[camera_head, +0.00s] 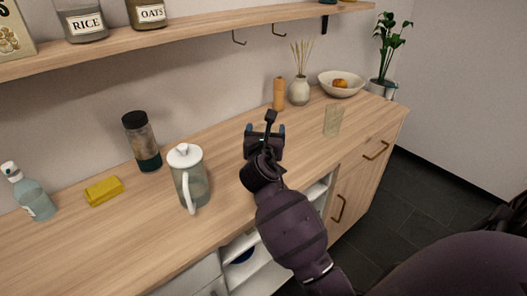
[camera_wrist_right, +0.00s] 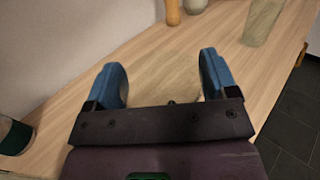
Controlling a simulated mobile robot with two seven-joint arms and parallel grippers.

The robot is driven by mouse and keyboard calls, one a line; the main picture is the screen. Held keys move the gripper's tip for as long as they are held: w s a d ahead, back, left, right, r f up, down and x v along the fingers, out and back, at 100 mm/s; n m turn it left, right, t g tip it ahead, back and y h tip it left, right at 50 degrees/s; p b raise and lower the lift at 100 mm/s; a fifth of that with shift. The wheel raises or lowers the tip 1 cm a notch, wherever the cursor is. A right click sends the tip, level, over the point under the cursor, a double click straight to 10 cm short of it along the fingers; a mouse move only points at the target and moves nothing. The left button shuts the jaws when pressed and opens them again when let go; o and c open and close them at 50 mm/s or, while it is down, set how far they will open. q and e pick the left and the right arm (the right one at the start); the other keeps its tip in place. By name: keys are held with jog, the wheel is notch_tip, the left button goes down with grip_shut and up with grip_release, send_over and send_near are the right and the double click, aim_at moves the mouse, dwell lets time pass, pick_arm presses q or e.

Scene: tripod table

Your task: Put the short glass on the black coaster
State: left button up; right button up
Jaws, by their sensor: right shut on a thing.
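My right gripper (camera_head: 265,135) is over the middle of the wooden counter, and it shows in the right wrist view (camera_wrist_right: 165,78) with its blue fingers apart. It is shut on a faint, clear thing between the fingers, seemingly the short glass (camera_wrist_right: 172,82), whose outline is hard to make out. In the head view the arm and gripper hide it. Another, taller greenish clear glass (camera_head: 333,120) stands to the right of the gripper, apart from it. I cannot make out the black coaster in either view. My left gripper is not in view.
A white-lidded pitcher (camera_head: 190,180), a dark-capped jar (camera_head: 142,142), a yellow sponge (camera_head: 104,190) and a bottle (camera_head: 33,192) stand left. A wooden mill (camera_head: 279,94), a reed vase (camera_head: 299,91) and a bowl (camera_head: 341,84) stand behind. The counter between pitcher and gripper is clear.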

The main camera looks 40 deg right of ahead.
notch_tip(320, 180, down, 5)
jog(key=shift+f+b, duration=0.2)
jog(key=shift+b, duration=0.85)
jog(key=shift+f, duration=0.3)
jog(key=shift+r, duration=0.2)
jog(key=shift+f, duration=0.2)
jog(key=o, duration=0.8)
jog(key=shift+o, duration=0.8)
